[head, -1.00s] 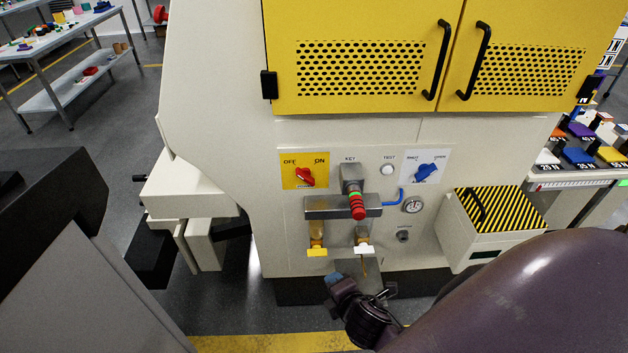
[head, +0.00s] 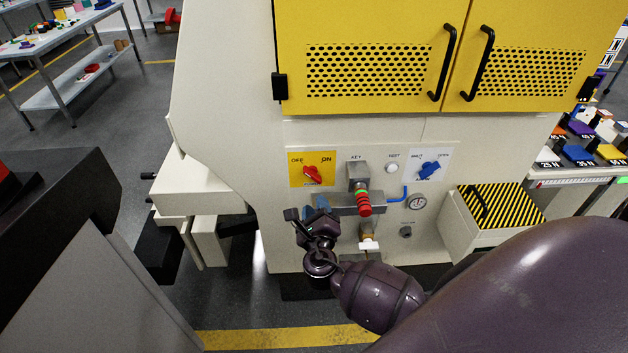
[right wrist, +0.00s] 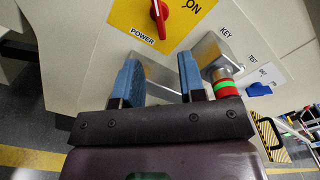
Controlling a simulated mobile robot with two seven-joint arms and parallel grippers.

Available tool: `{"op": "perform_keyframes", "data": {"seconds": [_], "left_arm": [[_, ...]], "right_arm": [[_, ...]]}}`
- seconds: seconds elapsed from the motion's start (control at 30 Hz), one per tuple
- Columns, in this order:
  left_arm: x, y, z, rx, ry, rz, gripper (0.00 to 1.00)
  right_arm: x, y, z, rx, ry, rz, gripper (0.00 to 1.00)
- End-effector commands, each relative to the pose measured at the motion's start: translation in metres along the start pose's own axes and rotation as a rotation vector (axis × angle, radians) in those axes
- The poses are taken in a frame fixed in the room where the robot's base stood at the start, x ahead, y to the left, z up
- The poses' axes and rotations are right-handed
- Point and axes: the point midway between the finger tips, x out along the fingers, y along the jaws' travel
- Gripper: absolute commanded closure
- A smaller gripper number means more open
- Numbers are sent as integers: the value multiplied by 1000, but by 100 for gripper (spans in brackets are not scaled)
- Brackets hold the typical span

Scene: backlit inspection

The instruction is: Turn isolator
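The isolator is a red rotary knob (head: 312,175) on a yellow plate (head: 297,182) marked OFF and ON, on the pale machine front. In the right wrist view, the red knob (right wrist: 159,14) is at the top edge, partly cut off, above the word POWER. I cannot tell its exact setting. My right gripper (head: 307,208) is below the plate in the head view, apart from the knob. In the right wrist view, its blue-padded fingers (right wrist: 159,60) are spread with nothing between them. My left gripper is not in view.
Right of the isolator are a grey key block (head: 358,172) with a red-and-green banded barrel (head: 364,203), a white test button (head: 393,168) and a blue selector (head: 429,171). A grey bar (head: 374,208) lies below the plate, behind my right gripper. Yellow doors (head: 370,25) are above.

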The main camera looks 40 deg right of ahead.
Motion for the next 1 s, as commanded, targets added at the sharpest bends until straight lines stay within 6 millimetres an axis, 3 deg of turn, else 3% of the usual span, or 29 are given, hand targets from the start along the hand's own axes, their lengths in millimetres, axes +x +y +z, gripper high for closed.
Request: {"op": "perform_keyframes", "data": {"seconds": [0.53,0.7,1.0], "left_arm": [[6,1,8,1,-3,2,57],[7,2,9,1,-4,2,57],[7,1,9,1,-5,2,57]], "right_arm": [[84,1,-1,3,2,1,63],[98,0,-1,4,2,1,63],[101,0,-1,5,2,2,63]]}}
